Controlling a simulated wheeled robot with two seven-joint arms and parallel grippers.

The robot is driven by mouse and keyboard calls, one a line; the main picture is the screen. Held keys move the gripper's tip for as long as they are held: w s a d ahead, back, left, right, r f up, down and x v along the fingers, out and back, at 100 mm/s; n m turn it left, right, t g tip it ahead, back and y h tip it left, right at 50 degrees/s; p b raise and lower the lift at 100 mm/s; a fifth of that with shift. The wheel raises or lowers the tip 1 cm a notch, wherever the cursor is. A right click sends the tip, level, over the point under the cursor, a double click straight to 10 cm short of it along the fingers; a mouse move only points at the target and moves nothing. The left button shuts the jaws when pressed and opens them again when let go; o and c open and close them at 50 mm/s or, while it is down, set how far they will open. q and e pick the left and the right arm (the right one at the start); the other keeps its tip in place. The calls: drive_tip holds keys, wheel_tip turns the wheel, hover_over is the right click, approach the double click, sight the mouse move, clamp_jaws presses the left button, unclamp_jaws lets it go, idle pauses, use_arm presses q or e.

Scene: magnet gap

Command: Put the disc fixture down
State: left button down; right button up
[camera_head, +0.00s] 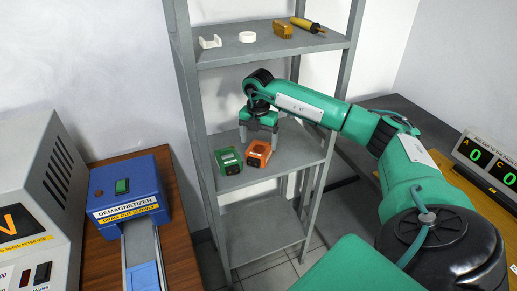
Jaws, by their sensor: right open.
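A white round, ring-like piece (247,37), which looks like the disc fixture, rests on the top shelf of a grey rack. My right gripper (260,139) is at the middle shelf, well below that piece. It points down with its fingers apart, and nothing shows held between them. An orange box (258,153) stands on the middle shelf close below and in front of the fingers; I cannot tell whether they touch it. A green box (229,161) stands just left of it. My left gripper is not in view.
The top shelf (225,55) also holds a white U-shaped piece (210,42), a brass-coloured block (283,29) and a yellow-handled tool (307,25). Rack posts (190,110) stand beside the arm. A blue demagnetizer (125,190) sits at left. The bottom shelf (265,230) is bare.

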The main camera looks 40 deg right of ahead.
drive_tip(key=shift+r, duration=1.5)
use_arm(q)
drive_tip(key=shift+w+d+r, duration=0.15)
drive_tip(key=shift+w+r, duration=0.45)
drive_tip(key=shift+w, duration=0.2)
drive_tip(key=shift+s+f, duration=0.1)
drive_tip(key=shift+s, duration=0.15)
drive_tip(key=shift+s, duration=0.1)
